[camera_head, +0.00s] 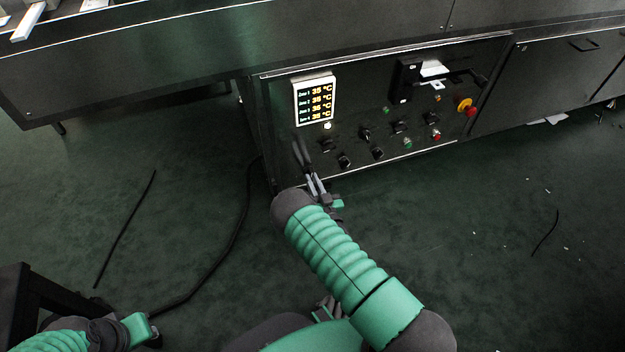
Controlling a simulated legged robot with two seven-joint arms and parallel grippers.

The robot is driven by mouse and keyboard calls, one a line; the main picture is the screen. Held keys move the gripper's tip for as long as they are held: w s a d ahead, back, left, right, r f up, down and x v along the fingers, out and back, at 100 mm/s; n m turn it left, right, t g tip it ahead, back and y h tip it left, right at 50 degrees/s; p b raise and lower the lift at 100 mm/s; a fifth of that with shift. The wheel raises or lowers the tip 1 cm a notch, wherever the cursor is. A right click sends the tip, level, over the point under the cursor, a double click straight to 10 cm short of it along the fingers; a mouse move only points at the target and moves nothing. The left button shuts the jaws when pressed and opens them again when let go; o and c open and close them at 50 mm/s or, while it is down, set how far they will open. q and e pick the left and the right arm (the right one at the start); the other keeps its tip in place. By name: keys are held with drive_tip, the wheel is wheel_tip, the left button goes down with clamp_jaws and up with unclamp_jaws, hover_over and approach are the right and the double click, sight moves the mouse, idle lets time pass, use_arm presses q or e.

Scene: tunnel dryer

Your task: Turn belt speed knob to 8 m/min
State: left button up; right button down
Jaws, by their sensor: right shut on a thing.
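The dark control panel (365,100) of the dryer carries several small black knobs, among them one at upper left (325,145) and one at lower left (345,160). Their labels and settings are too small to read, so I cannot tell by label which is belt speed. My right gripper (301,150) is at the panel's lower left corner, its fingers shut on a knob that they largely hide. My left gripper (143,329) is low at the left, away from the panel; its fingers are not clear.
A lit display (314,100) shows zone temperatures. A black handle (405,80), a red and yellow emergency button (466,107), and green and red buttons are on the panel. A black cable (235,225) runs over the green floor. A dark frame (25,300) stands lower left.

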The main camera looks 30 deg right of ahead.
drive_tip(key=shift+n+p, duration=1.4)
drive_tip(key=shift+n, duration=1.6)
drive_tip(key=c, duration=1.5)
unclamp_jaws()
drive_tip(key=shift+o, duration=0.2)
